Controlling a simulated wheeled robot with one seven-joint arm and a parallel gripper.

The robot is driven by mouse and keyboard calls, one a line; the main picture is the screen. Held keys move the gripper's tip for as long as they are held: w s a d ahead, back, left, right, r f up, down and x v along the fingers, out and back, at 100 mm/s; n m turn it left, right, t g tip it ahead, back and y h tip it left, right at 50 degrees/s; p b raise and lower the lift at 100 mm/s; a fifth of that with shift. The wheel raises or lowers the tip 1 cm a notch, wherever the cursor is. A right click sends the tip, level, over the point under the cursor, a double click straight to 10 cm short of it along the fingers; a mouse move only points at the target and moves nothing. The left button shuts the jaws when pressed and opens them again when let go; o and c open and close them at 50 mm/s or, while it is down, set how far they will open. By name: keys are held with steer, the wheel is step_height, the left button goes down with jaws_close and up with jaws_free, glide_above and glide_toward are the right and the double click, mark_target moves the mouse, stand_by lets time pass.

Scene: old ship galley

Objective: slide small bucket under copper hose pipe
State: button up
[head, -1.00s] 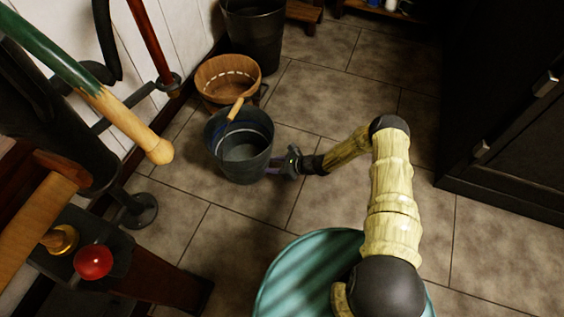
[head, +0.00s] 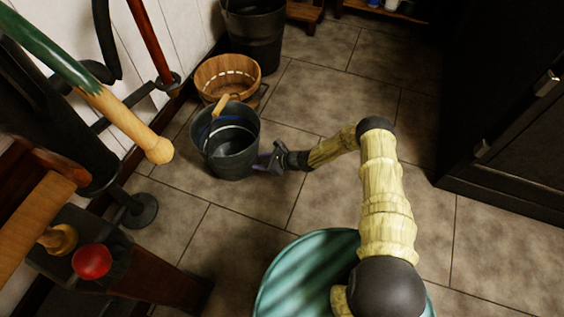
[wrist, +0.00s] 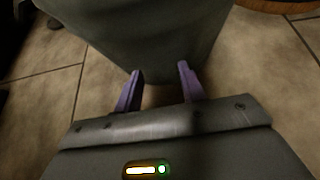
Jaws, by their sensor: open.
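The small dark metal bucket (head: 232,163), with a wooden grip on its handle, stands on the tiled floor left of centre in the head view. Its grey wall (wrist: 140,35) fills the top middle of the wrist view. My gripper (head: 268,158) is low at the bucket's right side. In the wrist view its two purple fingers are apart, with their tips at the bucket's lower wall; I cannot tell whether they touch it. A reddish-brown pipe (head: 150,40), possibly the copper hose pipe, slopes down at upper left to a dark fitting. The bucket is right of it.
A wooden tub (head: 228,75) stands just behind the bucket, with a taller black bucket (head: 252,35) beyond. A floor flange (head: 138,210) and a machine with a red knob (head: 92,261) are at left. A dark cabinet (head: 515,130) stands at right. The central floor is clear.

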mark_target(254, 156)
steer(key=shift+w+a+r+b, duration=0.15)
steer(key=shift+w+a, duration=0.1)
steer(key=shift+a, duration=0.7)
steer(key=shift+w+a+f+b, duration=0.15)
steer(key=shift+w+a, duration=0.1)
steer(key=shift+a, duration=0.7)
steer(key=shift+a+r, duration=0.1)
steer(key=shift+w+a+b, duration=0.2)
steer(key=shift+a+b, duration=0.05)
steer(key=shift+a, duration=0.35)
steer(key=shift+w+a+b, duration=0.15)
steer(key=shift+a+b, duration=0.05)
steer(key=shift+a, duration=0.35)
steer(key=shift+w+a+b, duration=0.25)
steer(key=shift+a+b, duration=0.15)
steer(key=shift+a, duration=0.5)
steer(key=shift+w+a+b, duration=0.25)
steer(key=shift+a+b, duration=0.2)
steer(key=shift+a, duration=0.4)
steer(key=shift+w+a+b, duration=0.25)
steer(key=shift+a+b, duration=0.15)
steer(key=shift+a, duration=0.5)
